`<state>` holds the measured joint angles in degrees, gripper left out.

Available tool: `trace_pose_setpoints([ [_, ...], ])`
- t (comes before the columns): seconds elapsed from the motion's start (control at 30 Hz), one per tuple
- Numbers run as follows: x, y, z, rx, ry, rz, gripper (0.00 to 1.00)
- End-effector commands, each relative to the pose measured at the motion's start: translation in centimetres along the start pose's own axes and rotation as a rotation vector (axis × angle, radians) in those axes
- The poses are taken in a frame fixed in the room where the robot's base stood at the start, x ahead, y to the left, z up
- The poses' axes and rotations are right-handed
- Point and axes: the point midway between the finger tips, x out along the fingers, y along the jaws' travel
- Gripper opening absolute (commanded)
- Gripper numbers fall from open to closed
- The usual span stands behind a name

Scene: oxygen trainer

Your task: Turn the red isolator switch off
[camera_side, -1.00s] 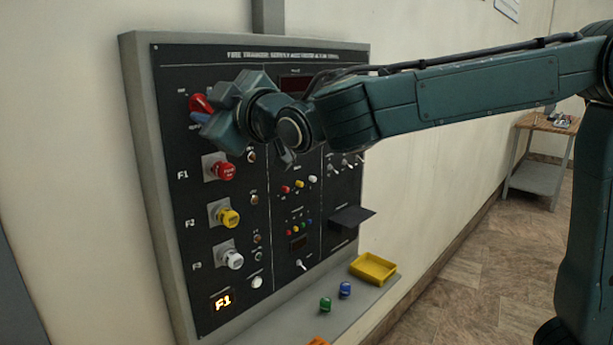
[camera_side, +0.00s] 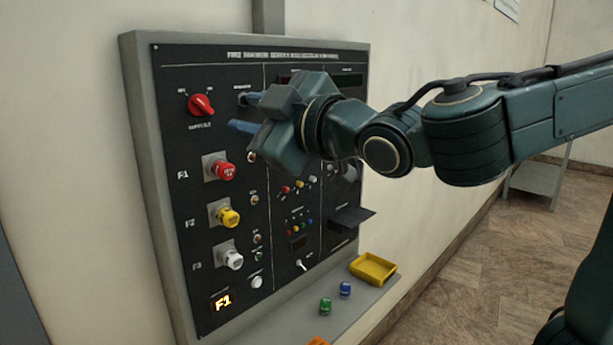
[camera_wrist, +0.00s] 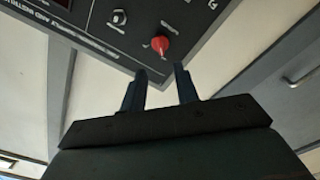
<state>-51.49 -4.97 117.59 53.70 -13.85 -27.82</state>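The red isolator switch (camera_side: 201,105) is a rotary knob at the panel's upper left, fully visible in the side view. Its handle slants from upper left to lower right, with small labels above it on both sides that are hard to read. It also shows in the wrist view (camera_wrist: 160,45), just beyond the fingertips. My gripper (camera_side: 245,113) is open and empty, to the right of the knob and apart from it. Its two blue fingers show with a gap between them in the wrist view (camera_wrist: 160,73).
The panel (camera_side: 165,200) carries red (camera_side: 222,170), yellow (camera_side: 228,217) and white (camera_side: 232,259) buttons below the switch. A yellow tray (camera_side: 373,268), a green knob (camera_side: 325,304) and a blue knob (camera_side: 345,289) are on the ledge. My arm hides part of the panel's upper right.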

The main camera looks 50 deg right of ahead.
Motion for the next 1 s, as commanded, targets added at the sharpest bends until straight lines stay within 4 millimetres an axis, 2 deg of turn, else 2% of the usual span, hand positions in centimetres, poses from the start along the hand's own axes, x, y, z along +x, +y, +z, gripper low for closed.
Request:
trace_pose_setpoints([
  [0.1, -1.3, -0.1, -0.1, 0.0, 0.003, -0.003, 0.31],
  [0.33, -2.7, -0.1, 0.0, 0.0, 0.001, -0.002, 0.31],
  [0.83, -3.0, 0.0, 0.1, 0.002, -0.003, -0.001, 0.31],
  [1.0, -2.8, 0.5, 1.5, 0.028, -0.04, -0.017, 0.31],
])
